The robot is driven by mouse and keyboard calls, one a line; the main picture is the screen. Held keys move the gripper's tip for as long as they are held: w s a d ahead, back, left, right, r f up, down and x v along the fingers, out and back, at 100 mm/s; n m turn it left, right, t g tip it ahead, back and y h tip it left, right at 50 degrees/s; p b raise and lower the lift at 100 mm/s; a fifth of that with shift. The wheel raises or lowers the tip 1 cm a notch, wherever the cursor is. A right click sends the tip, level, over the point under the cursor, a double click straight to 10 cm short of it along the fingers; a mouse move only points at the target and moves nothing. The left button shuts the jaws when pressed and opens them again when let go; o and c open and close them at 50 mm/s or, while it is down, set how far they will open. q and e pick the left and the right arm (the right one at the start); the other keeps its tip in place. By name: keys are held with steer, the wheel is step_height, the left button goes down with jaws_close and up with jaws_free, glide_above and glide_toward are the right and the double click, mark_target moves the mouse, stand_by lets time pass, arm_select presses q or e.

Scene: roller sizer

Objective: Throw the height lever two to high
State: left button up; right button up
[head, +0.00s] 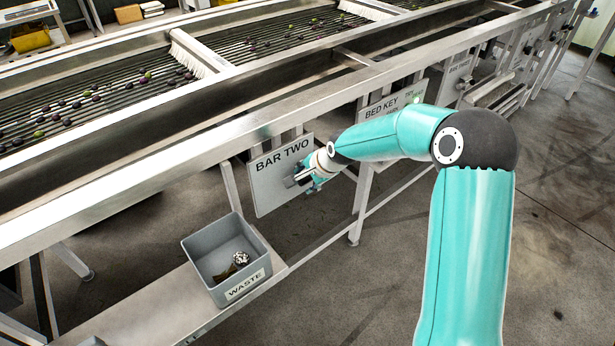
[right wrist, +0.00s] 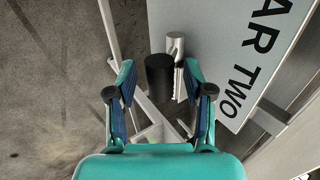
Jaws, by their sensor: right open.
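The grey BAR TWO plate (head: 266,192) hangs under the sizer's front rail. It also fills the upper right of the right wrist view (right wrist: 222,55). In that view a lever with a black cylindrical grip (right wrist: 160,76) and a bright metal post (right wrist: 175,46) stands in front of the plate. My right gripper (head: 312,182) is at the plate's right part and hides most of the lever in the head view. In the right wrist view its open fingers (right wrist: 158,82) stand on either side of the black grip, with gaps visible. My left gripper is not in view.
A grey WASTE bin (head: 188,262) with scraps in it stands on a metal shelf (head: 150,305) at lower left. The BED KEY plate (head: 372,113) hangs further right. The long front rail (head: 190,150) runs above. Small fruits lie on the roller bed (head: 110,95). Floor at right is clear.

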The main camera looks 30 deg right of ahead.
steer(key=shift+w+f, duration=0.1)
steer(key=shift+f, duration=0.05)
steer(key=shift+c, duration=0.2)
jaws_close()
steer(key=shift+d, duration=0.1)
steer(key=shift+a+f+b, duration=0.15)
steer(key=shift+a+b, duration=0.05)
steer(key=shift+b, duration=0.15)
